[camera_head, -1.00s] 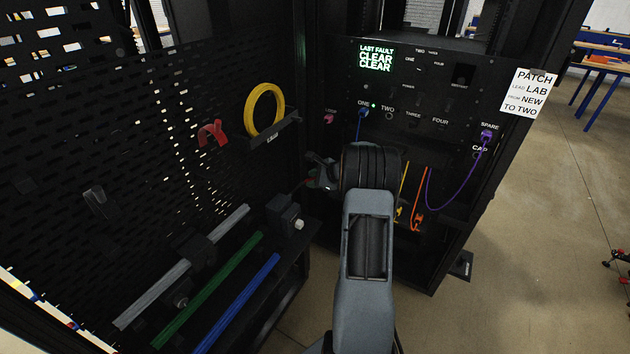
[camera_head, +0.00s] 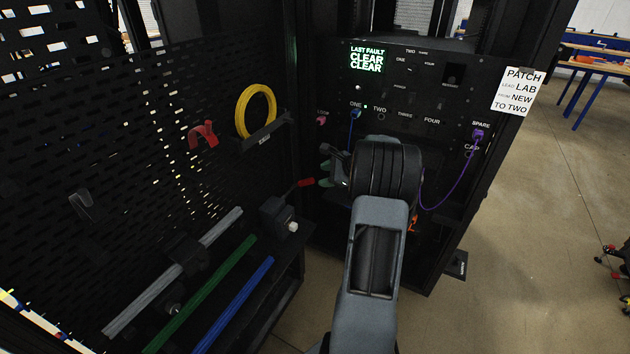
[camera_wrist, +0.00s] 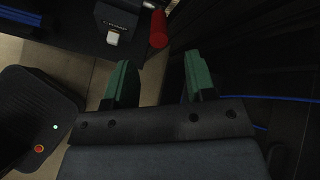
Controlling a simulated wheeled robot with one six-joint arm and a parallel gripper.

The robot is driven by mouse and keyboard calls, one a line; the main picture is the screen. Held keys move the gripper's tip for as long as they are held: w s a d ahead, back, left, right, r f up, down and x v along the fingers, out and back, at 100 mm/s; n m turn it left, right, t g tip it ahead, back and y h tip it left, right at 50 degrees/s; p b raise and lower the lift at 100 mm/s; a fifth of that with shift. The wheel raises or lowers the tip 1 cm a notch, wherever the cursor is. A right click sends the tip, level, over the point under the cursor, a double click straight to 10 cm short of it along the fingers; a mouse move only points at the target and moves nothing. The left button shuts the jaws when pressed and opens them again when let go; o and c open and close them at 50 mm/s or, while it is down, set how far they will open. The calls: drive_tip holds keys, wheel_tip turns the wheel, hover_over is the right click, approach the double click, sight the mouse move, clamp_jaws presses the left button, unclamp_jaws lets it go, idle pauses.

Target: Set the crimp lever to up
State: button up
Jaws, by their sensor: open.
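The crimp tool is a dark box (camera_head: 283,214) with a white connector face, at the right end of the bench ledge. Its red-handled crimp lever (camera_head: 305,183) sticks out to the right and slightly upward in the head view. In the wrist view the red handle (camera_wrist: 158,29) lies beyond the fingers, beside the box (camera_wrist: 118,14). My gripper (camera_head: 326,167) is right of the lever, apart from it. Its green fingers (camera_wrist: 160,78) are spread with nothing between them. My wrist hides part of the rack behind it.
The rack panel (camera_head: 415,100) stands behind my arm, with a blue cable (camera_head: 353,128) and a purple cable (camera_head: 460,178) plugged in. A yellow coil (camera_head: 243,112) and red clip (camera_head: 203,135) hang on the pegboard. Coloured rods lie on the ledge.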

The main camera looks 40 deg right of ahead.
drive_tip(key=shift+v, duration=2.35)
drive_tip(key=s+a+f+n+g+h, duration=0.1)
drive_tip(key=s+a+f+n+g, duration=0.1)
drive_tip(key=s+a+n+g, duration=0.45)
drive_tip(key=s+a+f+n+g, duration=0.1)
drive_tip(key=s+a+n, duration=0.2)
drive_tip(key=a+n, duration=0.45)
drive_tip(key=s+a+r+n+h, duration=0.1)
drive_tip(key=s+a+r+n, duration=0.1)
drive_tip(key=a, duration=0.4)
drive_tip(key=s+a+r+n+t+h, duration=0.1)
drive_tip(key=s+a+r+n, duration=0.1)
drive_tip(key=a+n, duration=0.3)
drive_tip(key=s+a+r+n+h, duration=0.1)
drive_tip(key=s+a+n, duration=0.2)
drive_tip(key=a, duration=0.5)
drive_tip(key=shift+s+r+n, duration=0.3)
drive_tip(key=shift+s+r, duration=0.1)
drive_tip(key=shift+t, duration=0.25)
